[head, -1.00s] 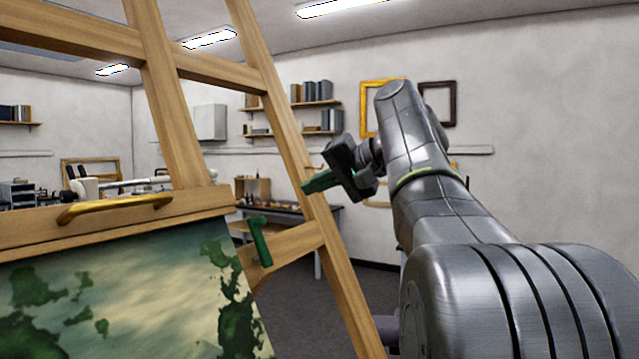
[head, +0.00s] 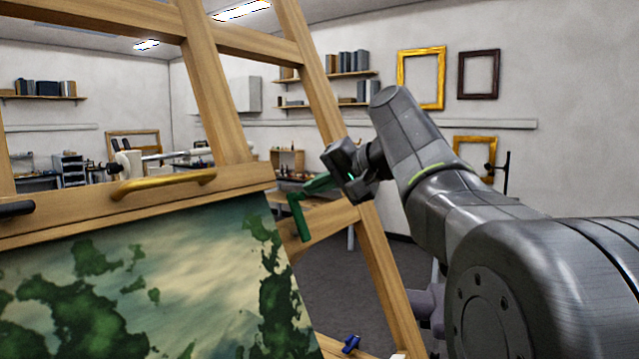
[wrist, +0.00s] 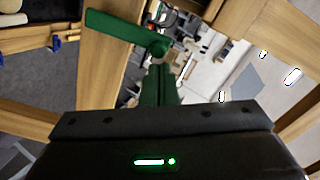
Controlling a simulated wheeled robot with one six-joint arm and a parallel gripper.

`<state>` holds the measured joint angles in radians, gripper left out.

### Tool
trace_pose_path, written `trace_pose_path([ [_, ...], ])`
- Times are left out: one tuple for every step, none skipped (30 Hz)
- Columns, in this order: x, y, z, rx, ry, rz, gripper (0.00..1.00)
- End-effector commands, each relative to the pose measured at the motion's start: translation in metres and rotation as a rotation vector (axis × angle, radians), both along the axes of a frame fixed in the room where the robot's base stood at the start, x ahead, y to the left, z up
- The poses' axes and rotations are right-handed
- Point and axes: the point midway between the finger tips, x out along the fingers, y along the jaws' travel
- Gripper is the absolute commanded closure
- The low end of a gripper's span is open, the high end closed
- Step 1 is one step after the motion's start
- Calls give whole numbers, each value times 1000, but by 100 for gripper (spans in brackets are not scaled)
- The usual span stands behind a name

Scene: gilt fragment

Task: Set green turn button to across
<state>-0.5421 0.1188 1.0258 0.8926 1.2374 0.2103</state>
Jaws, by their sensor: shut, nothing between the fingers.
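The green turn button (head: 300,218) sits on the wooden easel's crossbar, right of the canvas. Its bar stands roughly upright in the head view, slightly tilted, with a short stub at its upper end. In the wrist view the turn button (wrist: 122,25) stretches from upper left to a rounded end near my fingertips. My gripper (head: 309,187) has green fingers, shut and empty, close to the button's upper end; the fingers (wrist: 159,72) also show in the wrist view. I cannot tell whether they touch the button.
The painted canvas (head: 150,290) is left of the button, under a wooden bar with a brass handle (head: 163,185). The easel's right leg (head: 388,275) runs down beside my arm. A blue piece (head: 351,344) is low on the easel. Shelves and frames are on the far wall.

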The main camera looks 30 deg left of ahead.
Motion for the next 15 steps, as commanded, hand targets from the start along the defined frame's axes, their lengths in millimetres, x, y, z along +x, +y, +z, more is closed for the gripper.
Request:
trace_pose_path([
  [0,0,0,0,0,0,100],
  [0,0,0,0,0,0,100],
  [0,0,0,0,-1,0,100],
  [0,0,0,0,-3,1,100],
  [0,0,0,-1,-5,2,100],
  [0,0,0,-1,-12,5,100],
  [-1,0,0,-2,-19,8,100],
  [-1,0,0,-2,-30,14,100],
  [-2,0,0,-4,-47,21,100],
  [-3,0,0,-5,-62,28,100],
  [-3,1,0,-6,-77,34,100],
  [-4,1,0,-7,-90,39,100],
  [-4,1,1,-8,-96,42,100],
  [-4,1,1,-8,-102,45,100],
  [-4,1,1,-9,-112,49,100],
])
